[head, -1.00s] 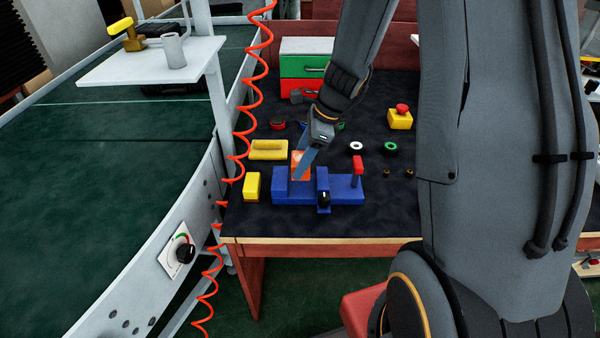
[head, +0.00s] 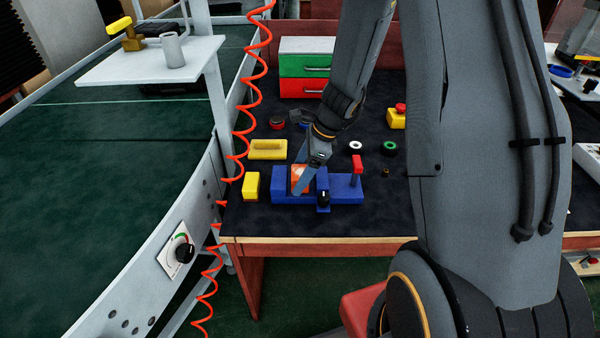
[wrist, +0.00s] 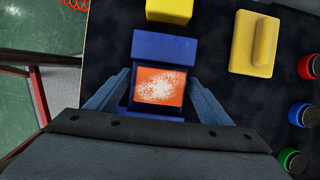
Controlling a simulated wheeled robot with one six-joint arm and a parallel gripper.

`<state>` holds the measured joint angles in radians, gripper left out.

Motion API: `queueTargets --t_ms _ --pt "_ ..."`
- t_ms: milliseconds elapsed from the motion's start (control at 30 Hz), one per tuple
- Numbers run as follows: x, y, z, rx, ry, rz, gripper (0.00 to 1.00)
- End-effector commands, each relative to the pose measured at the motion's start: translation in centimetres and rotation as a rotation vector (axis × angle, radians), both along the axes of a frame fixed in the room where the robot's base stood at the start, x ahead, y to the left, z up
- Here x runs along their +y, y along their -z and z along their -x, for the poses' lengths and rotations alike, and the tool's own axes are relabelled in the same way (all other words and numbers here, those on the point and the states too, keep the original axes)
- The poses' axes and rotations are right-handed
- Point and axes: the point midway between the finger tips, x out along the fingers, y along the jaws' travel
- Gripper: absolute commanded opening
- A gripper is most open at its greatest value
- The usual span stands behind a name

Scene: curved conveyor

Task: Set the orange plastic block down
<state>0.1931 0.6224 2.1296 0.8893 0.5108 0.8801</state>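The orange plastic block (head: 298,174) sits low between the raised parts of a blue fixture (head: 346,187) on the dark table. In the wrist view its worn, whitish-speckled top face (wrist: 159,87) lies between the two blue-grey fingers. My gripper (head: 302,180) reaches down over the fixture, one finger partly covering the block in the head view. In the wrist view narrow gaps show between the fingers of my gripper (wrist: 160,78) and the block's sides, so it looks slightly open around the block. The block's underside is hidden.
A yellow block (head: 251,186) stands left of the fixture, and a yellow handled piece (head: 268,149) lies behind it. A red-topped lever (head: 357,168) rises at the fixture's right. A coiled red hose (head: 238,140) hangs at the table's left edge. The front table strip is clear.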

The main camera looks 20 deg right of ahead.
Motion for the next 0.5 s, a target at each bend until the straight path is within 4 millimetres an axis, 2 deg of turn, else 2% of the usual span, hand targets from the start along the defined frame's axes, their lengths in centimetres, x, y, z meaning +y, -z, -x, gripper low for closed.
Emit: queueTargets --t_ms 300,500 --pt "0.0 -0.3 0.0 0.000 0.000 0.000 0.73" --pt "-0.8 -2.4 0.1 -0.005 0.000 0.001 0.73"
